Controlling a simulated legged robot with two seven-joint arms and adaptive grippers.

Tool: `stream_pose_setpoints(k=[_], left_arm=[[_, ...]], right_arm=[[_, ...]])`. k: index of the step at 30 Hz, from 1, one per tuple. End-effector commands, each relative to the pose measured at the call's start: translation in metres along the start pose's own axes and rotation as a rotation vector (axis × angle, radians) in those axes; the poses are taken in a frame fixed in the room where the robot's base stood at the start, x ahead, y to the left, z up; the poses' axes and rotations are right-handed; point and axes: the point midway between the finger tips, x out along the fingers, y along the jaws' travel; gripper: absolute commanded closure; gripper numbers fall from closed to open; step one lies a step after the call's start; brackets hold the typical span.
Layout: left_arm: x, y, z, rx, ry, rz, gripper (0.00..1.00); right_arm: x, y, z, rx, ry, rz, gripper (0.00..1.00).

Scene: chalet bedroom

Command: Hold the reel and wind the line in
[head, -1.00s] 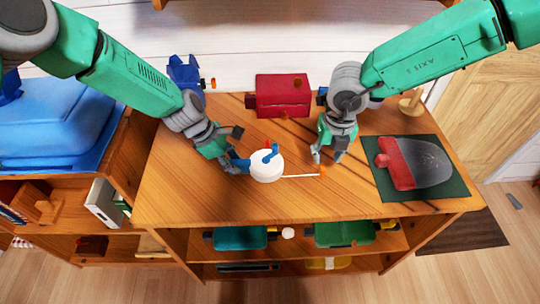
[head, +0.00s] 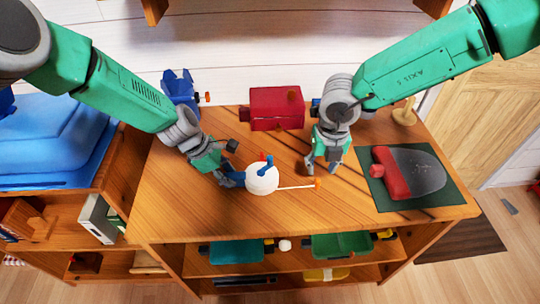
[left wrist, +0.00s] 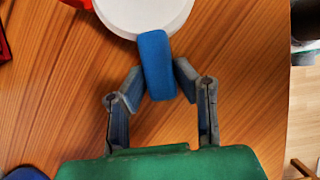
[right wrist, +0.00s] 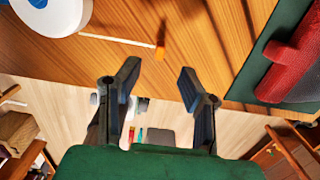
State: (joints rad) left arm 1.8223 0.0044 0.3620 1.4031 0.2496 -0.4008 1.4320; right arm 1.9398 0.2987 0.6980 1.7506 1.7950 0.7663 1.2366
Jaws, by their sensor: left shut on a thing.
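The reel is a white disc (head: 261,180) with a blue crank (head: 266,166) on top and a red part beside it. My left gripper (head: 235,179) is shut on the reel's blue handle, which shows between the fingers in the left wrist view (left wrist: 156,65). The pale line (head: 295,187) runs right from the reel over the tabletop to an orange end (head: 318,183). My right gripper (head: 322,168) is open and empty, behind the orange end in the head view. The right wrist view shows its spread fingers (right wrist: 158,80), with the line (right wrist: 115,40) beyond.
A red box (head: 276,110) stands at the back of the wooden table (head: 200,215). A red and grey object (head: 405,178) lies on a dark green mat (head: 450,198) at right. A blue item (head: 180,88) stands back left. Bins (head: 237,251) sit on the shelf below. The front tabletop is clear.

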Motion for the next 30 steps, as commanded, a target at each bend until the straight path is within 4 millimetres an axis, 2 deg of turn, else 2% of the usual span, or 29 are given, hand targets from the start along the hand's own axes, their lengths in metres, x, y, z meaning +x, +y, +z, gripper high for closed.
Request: stream_pose_setpoints(k=[5, 12, 18, 24, 30], left_arm=[[0.001, -0.001, -0.001, 0.0, 0.001, -0.001, 1.0], [0.001, -0.001, -0.001, 0.0, 0.001, -0.001, 1.0], [0.001, -0.001, -0.001, 0.0, 0.001, -0.001, 1.0], [0.001, -0.001, -0.001, 0.0, 0.001, 0.0, 1.0], [0.001, -0.001, -0.001, 0.0, 0.001, 0.0, 1.0]], right_arm=[[-0.009, 0.015, 0.013, 0.241, 0.012, 0.037, 0.66], [-0.037, 0.052, 0.041, 0.884, 0.102, 0.124, 0.66], [-0.059, 0.076, 0.058, 1.323, 0.214, 0.165, 0.66], [-0.07, 0.086, 0.066, 1.528, 0.281, 0.175, 0.66], [-0.058, 0.092, 0.065, 1.553, 0.29, 0.171, 0.66]])
